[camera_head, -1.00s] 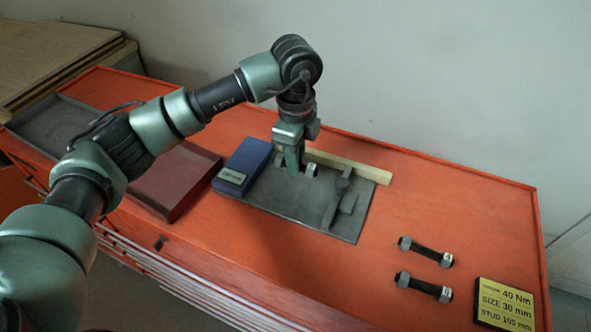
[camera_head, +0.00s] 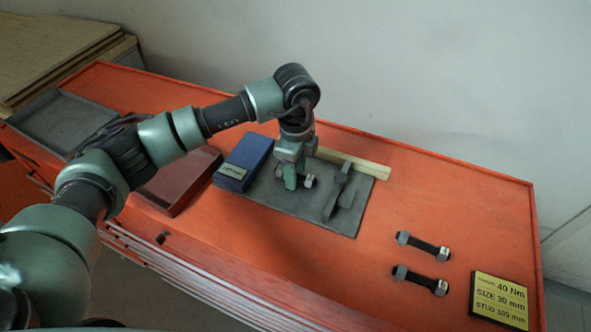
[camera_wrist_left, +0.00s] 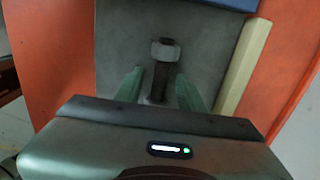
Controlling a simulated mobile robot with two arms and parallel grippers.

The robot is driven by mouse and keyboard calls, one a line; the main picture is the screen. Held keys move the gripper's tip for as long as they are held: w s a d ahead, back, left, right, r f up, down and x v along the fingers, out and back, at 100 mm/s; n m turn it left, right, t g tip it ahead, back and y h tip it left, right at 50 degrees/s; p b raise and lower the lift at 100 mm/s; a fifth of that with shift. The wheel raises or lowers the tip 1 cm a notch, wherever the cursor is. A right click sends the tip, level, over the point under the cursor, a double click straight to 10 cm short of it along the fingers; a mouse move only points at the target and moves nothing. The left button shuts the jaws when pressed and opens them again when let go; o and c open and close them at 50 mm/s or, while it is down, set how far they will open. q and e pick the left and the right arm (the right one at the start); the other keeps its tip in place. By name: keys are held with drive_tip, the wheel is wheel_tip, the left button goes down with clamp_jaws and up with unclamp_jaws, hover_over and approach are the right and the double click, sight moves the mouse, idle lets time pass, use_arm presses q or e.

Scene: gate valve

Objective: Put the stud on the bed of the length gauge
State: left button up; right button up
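A dark stud with light nuts lies between the fingers of my left gripper (camera_head: 291,181); its near nut (camera_head: 309,181) shows in the head view. In the left wrist view the stud (camera_wrist_left: 161,75) runs lengthwise between the two green fingers, with a narrow gap on each side. The fingers look open around it. The stud is low over or on the grey bed (camera_head: 330,221) of the length gauge; I cannot tell whether it touches. The gauge's dark slider (camera_head: 340,190) stands to the right on the bed. My right gripper is not in view.
A blue block (camera_head: 243,160) adjoins the bed's left end, and a pale strip (camera_head: 370,169) runs along its back. Two more studs (camera_head: 423,244), (camera_head: 420,280) lie right, near a yellow and black sign (camera_head: 499,299). A red tray (camera_head: 172,190) and grey tray (camera_head: 62,122) are left.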

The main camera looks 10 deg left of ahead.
use_arm(q)
drive_tip(key=shift+r, duration=0.1)
drive_tip(key=shift+r, duration=0.2)
wheel_tip(320, 180, up, 12)
drive_tip(key=b, duration=0.4)
drive_tip(key=shift+f, duration=0.15)
